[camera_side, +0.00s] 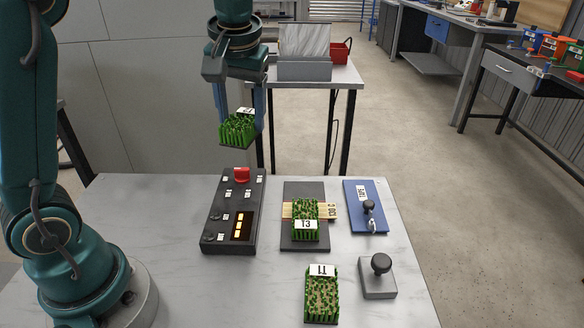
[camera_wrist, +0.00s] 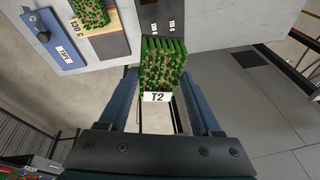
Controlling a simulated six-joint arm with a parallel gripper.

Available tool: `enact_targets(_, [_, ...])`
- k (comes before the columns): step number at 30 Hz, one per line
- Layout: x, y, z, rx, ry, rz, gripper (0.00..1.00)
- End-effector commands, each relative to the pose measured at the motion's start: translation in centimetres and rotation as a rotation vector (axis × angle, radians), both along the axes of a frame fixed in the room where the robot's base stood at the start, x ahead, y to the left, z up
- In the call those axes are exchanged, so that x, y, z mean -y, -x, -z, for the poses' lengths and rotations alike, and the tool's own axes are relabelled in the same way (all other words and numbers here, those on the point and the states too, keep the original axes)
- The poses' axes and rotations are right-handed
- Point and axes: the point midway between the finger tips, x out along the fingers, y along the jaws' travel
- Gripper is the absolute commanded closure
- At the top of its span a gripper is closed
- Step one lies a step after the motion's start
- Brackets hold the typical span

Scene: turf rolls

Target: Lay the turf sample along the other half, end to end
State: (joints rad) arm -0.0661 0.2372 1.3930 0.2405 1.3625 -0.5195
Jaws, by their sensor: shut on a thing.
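My gripper (camera_side: 240,122) is shut on a green turf sample (camera_side: 236,131) and holds it in the air, above and behind the control box in the side view. In the wrist view the held turf (camera_wrist: 163,65) sits between the two fingers, with a white label reading T2. The plate's far end is bare. A third turf sample, T1 (camera_side: 322,295), lies on the table in front of the plate.
The control box (camera_side: 217,240) with a red button (camera_side: 241,174) and lit lamps stands left of the plate. A blue plate (camera_side: 357,190) with a black knob stands to its right, and a grey knobbed block (camera_side: 378,284) in front. The table's front left (camera_side: 200,290) is clear.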

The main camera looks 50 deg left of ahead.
Motion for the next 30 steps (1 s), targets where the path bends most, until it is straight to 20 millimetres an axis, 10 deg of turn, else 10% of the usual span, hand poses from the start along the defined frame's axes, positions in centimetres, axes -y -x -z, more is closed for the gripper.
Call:
enact_targets(14, [-4.0,-4.5,4.7,0.002,0.004,-0.282,0.97])
enact_targets(30, [4.8,-8.9,10.8,0.003,0.005,-0.279,0.97])
